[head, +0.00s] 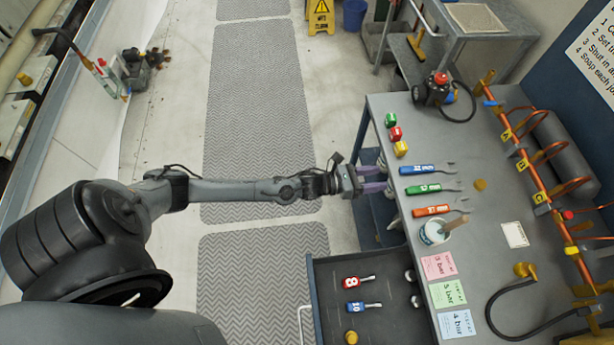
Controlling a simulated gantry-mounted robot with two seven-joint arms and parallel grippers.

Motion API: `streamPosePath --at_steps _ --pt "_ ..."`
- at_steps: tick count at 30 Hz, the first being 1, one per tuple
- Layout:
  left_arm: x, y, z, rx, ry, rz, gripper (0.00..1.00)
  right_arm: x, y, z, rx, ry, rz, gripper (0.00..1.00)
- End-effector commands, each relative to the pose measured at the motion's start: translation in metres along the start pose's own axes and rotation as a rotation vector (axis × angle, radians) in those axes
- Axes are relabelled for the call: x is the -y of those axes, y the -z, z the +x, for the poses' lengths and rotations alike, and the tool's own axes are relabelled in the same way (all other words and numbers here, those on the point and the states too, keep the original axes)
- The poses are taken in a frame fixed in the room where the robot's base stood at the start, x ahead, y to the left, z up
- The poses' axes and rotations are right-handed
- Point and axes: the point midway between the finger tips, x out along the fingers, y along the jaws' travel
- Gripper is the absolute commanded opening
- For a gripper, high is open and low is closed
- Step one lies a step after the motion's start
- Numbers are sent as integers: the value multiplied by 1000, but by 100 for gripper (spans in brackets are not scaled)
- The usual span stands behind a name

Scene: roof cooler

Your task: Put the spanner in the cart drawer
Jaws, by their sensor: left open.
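Three spanners with coloured handles lie side by side on the grey cart top (480,170): a blue one (418,169), a green one (424,189) and an orange one (432,210). Their metal ends point right. The handle labels are too small to read surely. My left gripper (381,178) is open and empty at the cart's left edge, just left of the blue and green handles. The cart drawer (385,268) is pulled out at the bottom. It holds a red-handled tool (351,283), a blue-handled tool (355,308) and a yellow piece (351,337). My right gripper is not in view.
Coloured blocks (396,133) stand above the spanners. A pot with a brush (434,232) stands below them, near the drawer. Coloured cards (438,266) lie on the cart's near left edge. Copper pipes (535,175) run along the right. Floor mats (255,110) lie left.

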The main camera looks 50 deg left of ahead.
Motion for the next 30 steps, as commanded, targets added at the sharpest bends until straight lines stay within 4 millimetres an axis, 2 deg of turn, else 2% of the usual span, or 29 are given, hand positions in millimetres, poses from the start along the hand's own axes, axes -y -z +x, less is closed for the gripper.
streamPosePath --at_steps 1,5,8,12,14,18,21,24,27,30 --pt "13 5 0 -20 -30 -124 55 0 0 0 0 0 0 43" --pt "41 17 -5 -85 -174 -553 55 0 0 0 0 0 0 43" --pt "62 24 -21 -118 -336 -950 55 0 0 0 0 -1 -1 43" --pt "85 30 -59 -100 -625 -1500 55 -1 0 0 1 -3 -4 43" --pt "92 30 -81 -63 -767 -1713 55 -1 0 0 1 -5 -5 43" --pt "107 28 -136 94 -1099 -2120 55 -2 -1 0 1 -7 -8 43" --pt "115 24 -174 246 -1312 -2317 55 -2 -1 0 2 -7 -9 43" --pt "122 20 -206 399 -1482 -2441 55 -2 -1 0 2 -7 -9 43" --pt "127 16 -228 521 -1598 -2507 55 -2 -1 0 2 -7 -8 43" --pt "130 14 -240 599 -1665 -2537 55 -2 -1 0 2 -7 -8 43"
